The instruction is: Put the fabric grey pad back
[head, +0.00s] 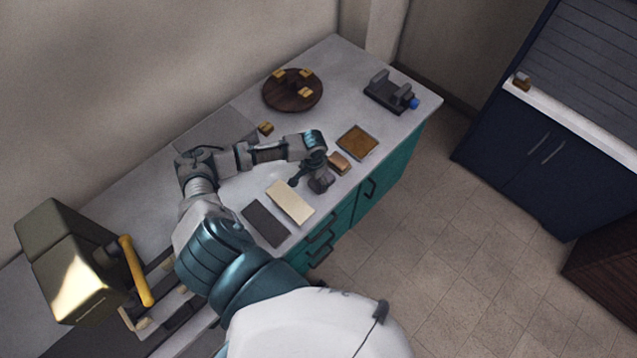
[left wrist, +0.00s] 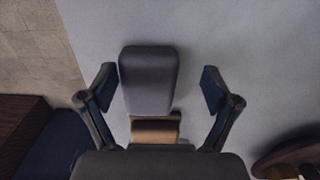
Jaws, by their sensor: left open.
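A grey rounded pad (head: 321,181) sits on the light counter (head: 228,190), near its front edge. In the left wrist view the pad (left wrist: 148,82) lies between the two fingers, nearer the left one, with a gap on each side. My left gripper (head: 311,174) is open over it, and its fingers (left wrist: 158,82) are not closed on it. A tan-brown block (head: 338,162) stands just beside the pad; it also shows in the left wrist view (left wrist: 155,131). My right gripper is not in view.
A cream flat panel (head: 290,203), a dark grey one (head: 266,223) and a brown one (head: 357,141) lie along the counter. A round wooden board (head: 286,97) with small blocks and a dark rack (head: 386,97) stand farther back. A brass-coloured box (head: 65,275) is at left.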

